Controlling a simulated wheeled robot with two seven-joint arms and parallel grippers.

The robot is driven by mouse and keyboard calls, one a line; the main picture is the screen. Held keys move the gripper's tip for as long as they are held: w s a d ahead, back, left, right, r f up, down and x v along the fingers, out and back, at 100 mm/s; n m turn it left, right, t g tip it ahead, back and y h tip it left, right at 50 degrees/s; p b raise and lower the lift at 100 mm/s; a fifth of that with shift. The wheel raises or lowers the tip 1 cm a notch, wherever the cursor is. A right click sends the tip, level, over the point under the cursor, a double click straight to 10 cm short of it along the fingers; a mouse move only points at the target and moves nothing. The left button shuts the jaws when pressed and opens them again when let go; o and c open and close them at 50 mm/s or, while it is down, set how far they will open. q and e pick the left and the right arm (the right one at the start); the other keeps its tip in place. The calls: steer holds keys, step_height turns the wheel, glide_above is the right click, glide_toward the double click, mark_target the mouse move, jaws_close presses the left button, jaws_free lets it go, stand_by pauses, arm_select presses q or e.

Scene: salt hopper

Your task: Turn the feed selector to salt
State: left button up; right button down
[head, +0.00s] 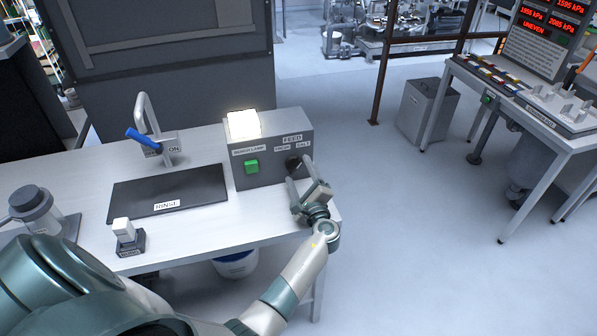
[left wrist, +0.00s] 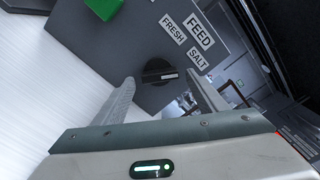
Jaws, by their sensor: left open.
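The feed selector (head: 294,163) is a black round knob on the right of the grey panel box (head: 265,175), under the FEED, FRESH and SALT labels. In the left wrist view the knob (left wrist: 159,72) has a raised grip bar. A pale mark at its right end lies on the side toward the SALT label (left wrist: 199,59). My left gripper (head: 300,173) is open at the panel's right front. In the left wrist view its fingers (left wrist: 160,78) lie either side of the knob, with gaps visible. Contact cannot be told. My right gripper is not in view.
The box carries a green button (head: 251,166) and a glowing lamp (head: 243,124). Free floor lies to the right.

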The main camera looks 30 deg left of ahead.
arm_select(q)
steer(key=v, duration=1.6)
steer(key=shift+p, duration=0.35)
steer(key=shift+s+d, duration=0.1)
